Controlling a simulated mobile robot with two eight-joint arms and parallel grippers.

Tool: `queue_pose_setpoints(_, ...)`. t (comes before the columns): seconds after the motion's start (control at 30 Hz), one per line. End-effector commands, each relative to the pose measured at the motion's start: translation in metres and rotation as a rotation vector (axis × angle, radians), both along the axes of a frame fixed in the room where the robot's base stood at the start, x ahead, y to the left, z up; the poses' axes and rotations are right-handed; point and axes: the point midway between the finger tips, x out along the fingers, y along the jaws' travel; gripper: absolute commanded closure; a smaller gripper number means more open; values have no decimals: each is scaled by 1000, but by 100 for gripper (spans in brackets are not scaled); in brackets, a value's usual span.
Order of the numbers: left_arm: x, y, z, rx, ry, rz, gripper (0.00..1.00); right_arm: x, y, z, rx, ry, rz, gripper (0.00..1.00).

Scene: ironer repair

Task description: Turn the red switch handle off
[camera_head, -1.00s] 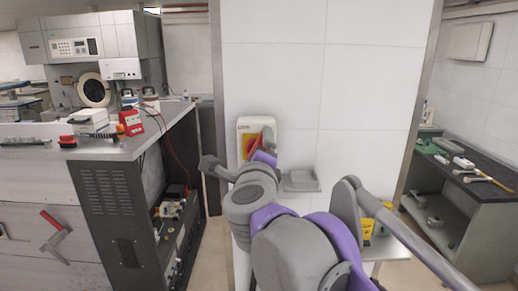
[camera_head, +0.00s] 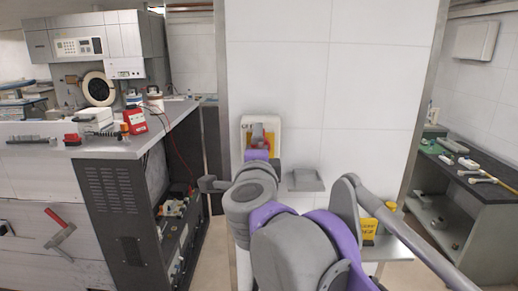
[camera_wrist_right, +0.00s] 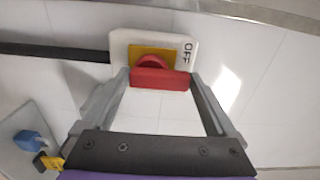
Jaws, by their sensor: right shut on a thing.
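The red switch handle (camera_wrist_right: 162,77) sits on a yellow plate (camera_wrist_right: 143,51) on a white switch box (camera_wrist_right: 120,40). The box reads OFF along its right side in the wrist view. In the head view the box (camera_head: 246,138) is mounted on the white tiled wall panel, with the handle mostly hidden by my gripper. My right gripper (camera_wrist_right: 160,80) is shut on the red handle, with a fingertip at each end of its bar. In the wrist view the bar lies nearly level across the picture. My left gripper is not in view.
A small grey shelf (camera_head: 305,180) sticks out of the wall right of the box. A yellow object (camera_head: 368,230) stands on a low white table (camera_head: 408,243). A counter with tools (camera_head: 480,180) is at right, and an open-sided grey machine (camera_head: 115,205) at left.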

Motion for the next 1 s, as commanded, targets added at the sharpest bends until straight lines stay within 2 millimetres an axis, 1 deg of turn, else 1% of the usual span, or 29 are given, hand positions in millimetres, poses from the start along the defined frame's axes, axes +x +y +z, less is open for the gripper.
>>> queue_pose_setpoints(0.3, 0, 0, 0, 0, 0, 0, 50, 0, 0, 0, -4, -1, 0, 63)
queue_pose_setpoints(0.33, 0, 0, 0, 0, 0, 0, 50, 0, 0, 0, -4, -1, 0, 2)
queue_pose_setpoints(0.37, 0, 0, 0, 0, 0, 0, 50, 0, 0, 0, -4, -1, 0, 0)
queue_pose_setpoints(0.57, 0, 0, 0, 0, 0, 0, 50, 0, 0, 0, -3, 0, 0, 0)
queue_pose_setpoints(0.67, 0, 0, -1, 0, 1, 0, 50, -4, 0, 0, -2, 0, 1, 0)
queue_pose_setpoints(0.77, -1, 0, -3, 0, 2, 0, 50, -16, 0, -1, -2, 0, 1, 0)
queue_pose_setpoints(1.0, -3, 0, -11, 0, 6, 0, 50, -64, 1, -1, -2, 0, 5, 0)
